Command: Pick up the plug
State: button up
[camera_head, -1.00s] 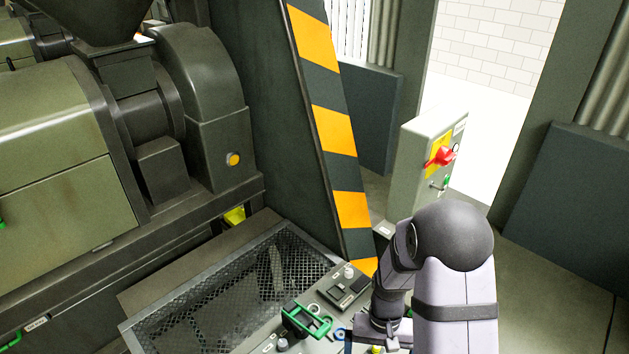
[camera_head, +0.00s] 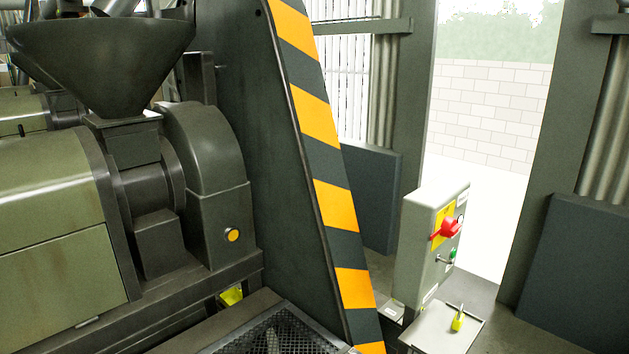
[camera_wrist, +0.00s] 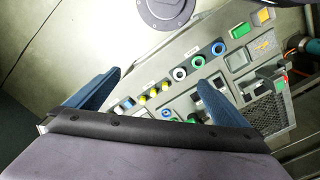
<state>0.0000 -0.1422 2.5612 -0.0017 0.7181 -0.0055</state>
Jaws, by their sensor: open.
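I cannot pick out the plug for sure in either view. The wrist view shows a grey panel (camera_wrist: 208,75) with small round coloured parts: yellow pieces (camera_wrist: 154,93), a white-centred ring (camera_wrist: 180,73), a green ring (camera_wrist: 198,61) and a blue ring (camera_wrist: 218,48). My gripper (camera_wrist: 161,78) is open, its two blue fingers apart over the panel, with nothing seen held between them. The right finger covers part of the panel. The head view does not show my gripper.
A mesh-covered tray (camera_wrist: 268,112) adjoins the panel. In the head view, a grey switch box (camera_head: 425,255) with a red switch stands right of the striped post (camera_head: 325,160). A yellow padlock-like piece (camera_head: 458,321) sits on a grey plate (camera_head: 428,325). Machinery (camera_head: 60,240) fills the left.

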jog(key=shift+f, duration=0.15)
jog(key=c, duration=1.5)
